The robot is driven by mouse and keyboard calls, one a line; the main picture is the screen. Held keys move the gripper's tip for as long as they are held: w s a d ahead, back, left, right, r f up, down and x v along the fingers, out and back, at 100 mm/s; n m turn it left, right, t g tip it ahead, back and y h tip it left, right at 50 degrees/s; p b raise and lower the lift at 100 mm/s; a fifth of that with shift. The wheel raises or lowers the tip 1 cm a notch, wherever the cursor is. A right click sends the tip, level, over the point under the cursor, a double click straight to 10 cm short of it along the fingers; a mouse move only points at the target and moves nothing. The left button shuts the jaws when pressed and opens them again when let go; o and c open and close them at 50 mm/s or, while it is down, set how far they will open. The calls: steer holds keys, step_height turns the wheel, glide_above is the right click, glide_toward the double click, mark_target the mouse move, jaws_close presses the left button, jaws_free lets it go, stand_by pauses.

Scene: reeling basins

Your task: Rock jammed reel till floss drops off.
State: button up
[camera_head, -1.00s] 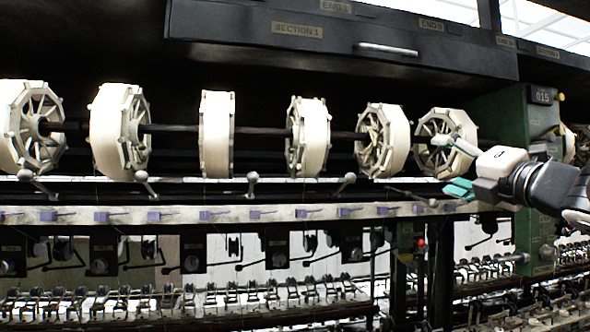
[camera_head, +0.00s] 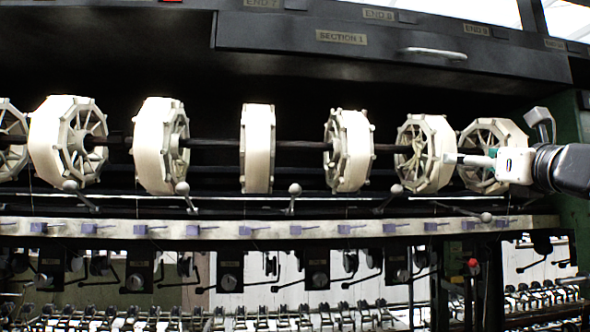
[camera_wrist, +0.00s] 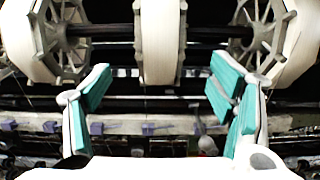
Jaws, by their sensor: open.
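A row of pale, spoked reels hangs on a dark horizontal shaft. One reel (camera_head: 425,153) right of centre in the head view has yellowish strands among its spokes. I cannot tell for sure which reel is jammed. My gripper (camera_head: 468,158) comes in from the right, its fingers in front of the rightmost reel (camera_head: 478,178) and partly hiding it. In the wrist view my gripper (camera_wrist: 162,98) is open and empty, its teal-padded fingers spread wide. A reel seen edge-on (camera_wrist: 160,42) is straight beyond the gap, apart from the fingers.
A pale rail (camera_head: 270,228) with several purple clips runs below the reels. Ball-ended levers (camera_head: 295,190) stand between rail and reels. A dark overhead cabinet (camera_head: 390,48) is above. Neighbouring reels flank the gap on the left (camera_wrist: 25,40) and right (camera_wrist: 298,45) in the wrist view.

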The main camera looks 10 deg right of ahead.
steer(key=shift+b+x, duration=0.6)
steer(key=shift+x, duration=3.75)
steer(key=c, duration=1.3)
steer(key=shift+c, duration=0.2)
